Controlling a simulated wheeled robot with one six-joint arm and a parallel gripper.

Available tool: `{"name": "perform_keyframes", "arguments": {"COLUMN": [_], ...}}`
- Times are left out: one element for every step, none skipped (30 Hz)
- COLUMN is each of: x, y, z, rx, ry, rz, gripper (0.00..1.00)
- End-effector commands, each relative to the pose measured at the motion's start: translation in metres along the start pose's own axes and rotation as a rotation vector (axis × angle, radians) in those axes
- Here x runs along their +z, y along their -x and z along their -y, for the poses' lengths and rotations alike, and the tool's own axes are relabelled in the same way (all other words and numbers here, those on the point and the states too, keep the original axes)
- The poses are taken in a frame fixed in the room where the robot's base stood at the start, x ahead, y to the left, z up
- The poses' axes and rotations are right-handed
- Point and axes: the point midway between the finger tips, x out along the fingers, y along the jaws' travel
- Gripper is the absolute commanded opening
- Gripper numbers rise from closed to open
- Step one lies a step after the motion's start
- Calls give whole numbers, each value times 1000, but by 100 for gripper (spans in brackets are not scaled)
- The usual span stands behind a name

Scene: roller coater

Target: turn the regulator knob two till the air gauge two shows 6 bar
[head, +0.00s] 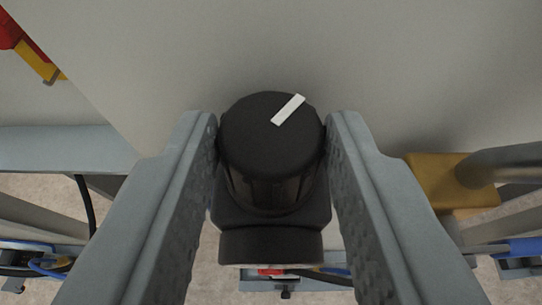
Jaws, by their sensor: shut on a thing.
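The black regulator knob (262,150) is in the middle of the head view, with a white pointer mark on its top that slants toward the upper right. My gripper (271,143) is shut on the knob, with one grey finger against its left side and the other against its right side. A black regulator body (270,243) sits below the knob in the picture. No air gauge shows in this view, so I cannot read a pressure.
A plain grey panel (300,50) fills the area behind the knob. A brass block (455,183) with a grey pipe stands close on the right. A grey rail (60,148), a black cable (86,205) and a red and yellow part (35,58) are on the left.

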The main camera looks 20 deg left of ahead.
Motion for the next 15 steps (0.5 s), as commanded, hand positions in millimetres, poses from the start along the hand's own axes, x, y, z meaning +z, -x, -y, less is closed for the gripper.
{"name": "perform_keyframes", "arguments": {"x": [0,0,0,0,0,0,0,0,0,0,0,0,0,0,0], "y": [0,0,0,0,0,0,0,0,0,0,0,0,0,0,0], "z": [2,2,3,3,3,3,4,4,4,5,5,5,6,6,6], "rx": [15,26,40,51,62,78,88,99,113,125,137,151,162,174,190], "ry": [-3,-7,-14,-19,-23,-28,-33,-38,-44,-49,-53,-60,-64,-69,-76], "rz": [0,0,0,0,0,0,1,0,0,0,0,0,0,0,0], "gripper": [11,11,11,11,11,11,11,11,11,11,11,11,11,11,11]}}
